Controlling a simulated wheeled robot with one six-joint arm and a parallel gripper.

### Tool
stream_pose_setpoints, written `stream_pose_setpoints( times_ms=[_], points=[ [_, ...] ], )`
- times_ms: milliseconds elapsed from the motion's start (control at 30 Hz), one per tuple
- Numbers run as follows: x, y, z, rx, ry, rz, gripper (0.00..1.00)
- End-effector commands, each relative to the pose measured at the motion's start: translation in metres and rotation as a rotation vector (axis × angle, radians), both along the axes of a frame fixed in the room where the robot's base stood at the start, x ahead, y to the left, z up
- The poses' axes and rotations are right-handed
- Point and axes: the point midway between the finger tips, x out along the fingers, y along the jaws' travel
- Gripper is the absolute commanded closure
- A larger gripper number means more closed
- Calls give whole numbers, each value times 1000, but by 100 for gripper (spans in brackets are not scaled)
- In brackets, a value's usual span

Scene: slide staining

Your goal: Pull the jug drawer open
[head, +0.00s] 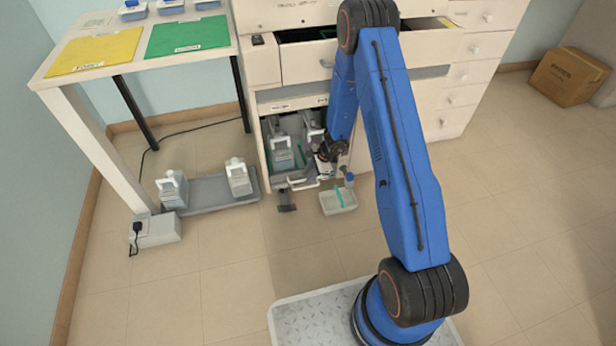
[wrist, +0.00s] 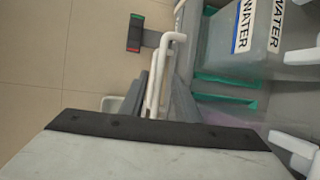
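The jug drawer (head: 283,178) is the low pull-out in the cabinet's bottom opening, with white jugs (head: 281,154) standing in it. Its white bar handle (head: 297,184) sticks out at the front and also shows in the wrist view (wrist: 168,42). My gripper (head: 327,172) is low at the cabinet front, at the right part of the handle. In the wrist view its two dark grey fingers (wrist: 163,95) stand on either side of the white bar. I cannot tell whether they press on it.
A jug labelled WATER (wrist: 243,35) is close to the right of my fingers. A small tray (head: 338,202) and a dark block with red and green ends (head: 287,200) are on the floor in front. A grey platform (head: 207,194) with two jugs is at the left.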

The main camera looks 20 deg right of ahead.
Motion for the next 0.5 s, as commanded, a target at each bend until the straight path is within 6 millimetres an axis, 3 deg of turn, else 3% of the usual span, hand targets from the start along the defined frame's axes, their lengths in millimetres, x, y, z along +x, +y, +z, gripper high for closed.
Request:
stream_pose_setpoints(
  times_ms=[367,400,500],
  points=[
    [1,2,-5,0,-1,2,71],
    [1,2,-5,0,-1,2,73],
    [1,2,-5,0,0,1,97]
  ],
)
